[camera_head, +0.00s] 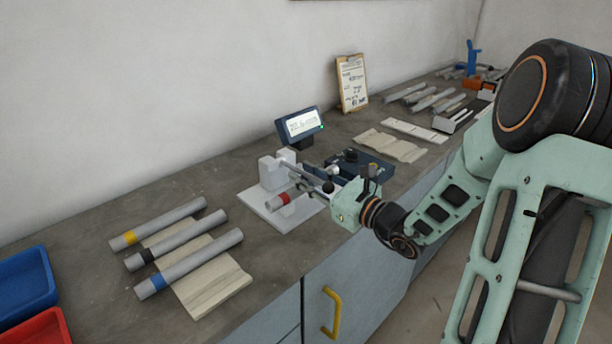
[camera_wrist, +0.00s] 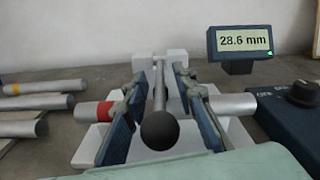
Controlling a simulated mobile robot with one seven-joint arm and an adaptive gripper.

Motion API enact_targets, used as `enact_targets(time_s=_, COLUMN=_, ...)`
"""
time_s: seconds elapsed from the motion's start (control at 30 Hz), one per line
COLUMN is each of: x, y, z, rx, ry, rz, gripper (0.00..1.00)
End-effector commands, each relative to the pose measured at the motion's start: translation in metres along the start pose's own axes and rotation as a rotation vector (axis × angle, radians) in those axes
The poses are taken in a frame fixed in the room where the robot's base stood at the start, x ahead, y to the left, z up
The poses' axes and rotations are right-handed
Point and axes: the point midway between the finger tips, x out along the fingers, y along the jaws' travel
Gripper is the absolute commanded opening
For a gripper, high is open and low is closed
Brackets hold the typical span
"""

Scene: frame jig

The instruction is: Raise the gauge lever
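The gauge stands on a white base (camera_head: 255,208) with white blocks (camera_head: 270,172). Its lever (camera_wrist: 159,88) is a thin grey rod ending in a dark ball knob (camera_wrist: 159,130). A grey tube with a red band (camera_head: 281,200) lies crosswise at the gauge, and in the wrist view the tube (camera_wrist: 233,104) passes behind my fingers. My gripper (camera_wrist: 160,112) is open, with one finger on each side of the lever. A gap shows between each finger and the rod. In the head view my gripper (camera_head: 312,182) is at the gauge. The display (camera_wrist: 240,42) reads 28.6 mm.
A dark blue box with a black knob (camera_wrist: 303,93) stands right of the gauge. Tubes with yellow, black and blue bands (camera_head: 188,262) lie to the left, near a blue bin (camera_head: 24,284) and a red bin (camera_head: 38,328). A clipboard (camera_head: 352,83) leans on the wall.

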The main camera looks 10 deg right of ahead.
Motion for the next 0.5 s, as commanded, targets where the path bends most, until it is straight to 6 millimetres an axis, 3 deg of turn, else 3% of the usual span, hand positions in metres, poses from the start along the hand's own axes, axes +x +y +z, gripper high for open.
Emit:
enact_targets(time_s=0.2, x=0.0002, y=0.0001, z=0.0001, rx=0.000, ry=0.000, rz=0.000, gripper=0.24)
enact_targets(time_s=0.4, x=-0.0001, y=-0.0001, z=0.0001, rx=0.000, ry=0.000, rz=0.000, gripper=0.02)
enact_targets(time_s=0.5, x=-0.0002, y=-0.0006, z=0.0001, rx=0.000, ry=0.000, rz=-0.001, gripper=0.00)
